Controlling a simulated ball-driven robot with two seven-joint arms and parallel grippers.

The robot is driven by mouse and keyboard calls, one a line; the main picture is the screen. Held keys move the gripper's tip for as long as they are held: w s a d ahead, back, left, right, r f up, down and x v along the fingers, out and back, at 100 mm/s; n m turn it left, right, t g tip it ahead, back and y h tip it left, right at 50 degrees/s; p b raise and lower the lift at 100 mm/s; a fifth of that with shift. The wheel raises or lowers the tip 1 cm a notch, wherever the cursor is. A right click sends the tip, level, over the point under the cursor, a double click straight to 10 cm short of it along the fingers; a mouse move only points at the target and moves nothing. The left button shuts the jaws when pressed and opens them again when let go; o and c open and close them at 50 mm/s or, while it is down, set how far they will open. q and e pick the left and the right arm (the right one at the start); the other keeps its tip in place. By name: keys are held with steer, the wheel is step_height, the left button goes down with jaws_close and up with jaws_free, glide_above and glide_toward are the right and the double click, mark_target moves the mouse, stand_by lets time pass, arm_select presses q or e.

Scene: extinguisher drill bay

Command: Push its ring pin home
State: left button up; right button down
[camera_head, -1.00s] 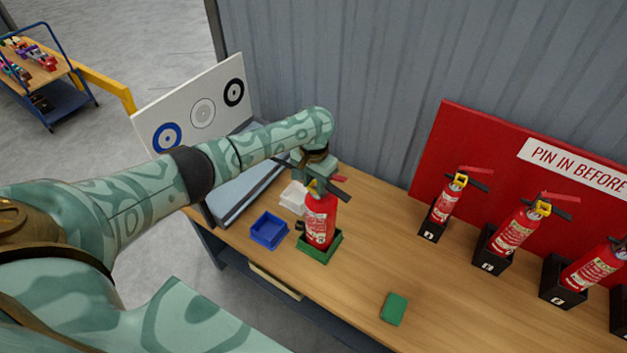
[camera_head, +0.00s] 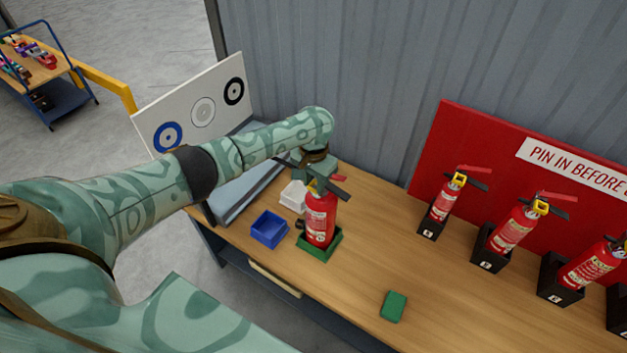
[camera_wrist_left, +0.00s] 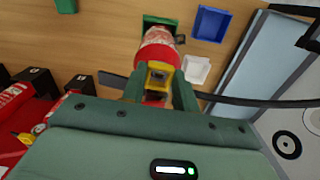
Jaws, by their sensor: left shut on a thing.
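A red fire extinguisher (camera_head: 320,219) stands upright in a green tray (camera_head: 325,252) on the wooden bench. My left gripper (camera_head: 316,182) is at its head and hides part of the valve and levers. In the left wrist view, the yellow ring pin (camera_wrist_left: 160,68) sits between my two green fingers, which are shut on it. The red body (camera_wrist_left: 157,50) shows just beyond it. How deep the pin sits cannot be told. A dark lever (camera_head: 345,191) sticks out to the right of the head. My right gripper is out of view.
A blue bin (camera_head: 269,230) and a white bin (camera_head: 293,196) stand left of the extinguisher. A green block (camera_head: 393,306) lies near the front edge. Several extinguishers stand in black holders before a red board (camera_head: 480,135) at right. The bench between is clear.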

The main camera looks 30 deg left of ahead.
arm_select(q)
steer(key=o, duration=1.2)
steer(key=shift+c, duration=0.2)
